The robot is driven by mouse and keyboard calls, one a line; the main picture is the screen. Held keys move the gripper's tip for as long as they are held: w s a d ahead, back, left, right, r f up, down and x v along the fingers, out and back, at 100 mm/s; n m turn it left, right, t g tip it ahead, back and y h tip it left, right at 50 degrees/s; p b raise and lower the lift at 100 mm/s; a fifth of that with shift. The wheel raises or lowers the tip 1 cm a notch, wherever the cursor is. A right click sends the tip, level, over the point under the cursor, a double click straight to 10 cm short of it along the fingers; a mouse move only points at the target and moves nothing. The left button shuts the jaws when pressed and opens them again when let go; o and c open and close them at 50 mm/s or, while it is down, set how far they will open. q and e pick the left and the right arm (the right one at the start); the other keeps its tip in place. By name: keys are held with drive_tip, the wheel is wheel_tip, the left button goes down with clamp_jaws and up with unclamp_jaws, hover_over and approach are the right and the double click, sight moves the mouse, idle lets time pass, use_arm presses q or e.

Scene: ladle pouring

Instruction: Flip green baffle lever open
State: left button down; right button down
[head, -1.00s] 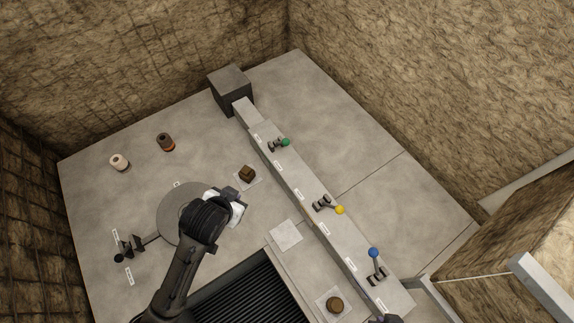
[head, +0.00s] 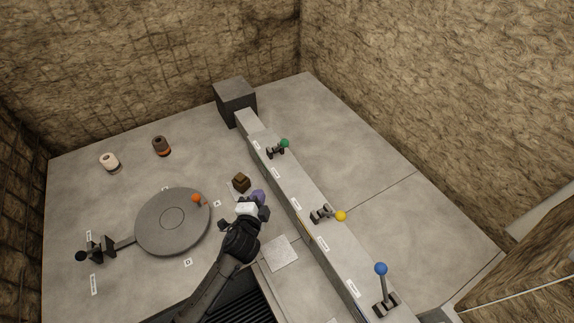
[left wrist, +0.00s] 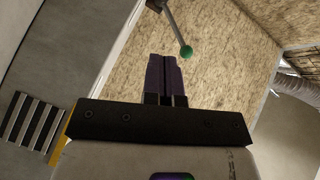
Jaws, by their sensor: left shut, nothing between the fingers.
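The green baffle lever has a green ball knob (head: 285,143) and a dark bracket (head: 275,152) on top of the long grey channel (head: 290,180), near its far end. The knob leans to the right side. In the left wrist view the green knob (left wrist: 186,51) hangs on a grey rod just right of the finger tips. My left gripper (head: 258,195) has purple fingers and is beside the channel's left side, nearer to me than the green lever. Its fingers (left wrist: 167,58) are shut together with nothing between them. It appears apart from the lever. My right gripper is not in view.
A yellow-knobbed lever (head: 340,216) and a blue-knobbed lever (head: 380,269) stand along the channel. A brown block (head: 241,182) lies near my left gripper. A round grey plate (head: 160,235) is at left. A dark box (head: 235,102) stands at the channel's far end.

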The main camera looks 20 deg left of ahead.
sight(280, 147)
use_arm(q)
drive_tip(key=d+r+m+t+h, duration=0.1)
drive_tip(key=m, duration=0.2)
drive_tip(key=d+r+m+t+h, duration=0.1)
drive_tip(key=d+m+h, duration=0.1)
drive_tip(key=m, duration=0.1)
drive_tip(key=d+r+m+t+h, duration=0.1)
drive_tip(key=m, duration=0.2)
drive_tip(key=shift+w+d+r+h, duration=0.2)
drive_tip(key=shift+w+r+h, duration=0.1)
drive_tip(key=shift+r+h, duration=0.1)
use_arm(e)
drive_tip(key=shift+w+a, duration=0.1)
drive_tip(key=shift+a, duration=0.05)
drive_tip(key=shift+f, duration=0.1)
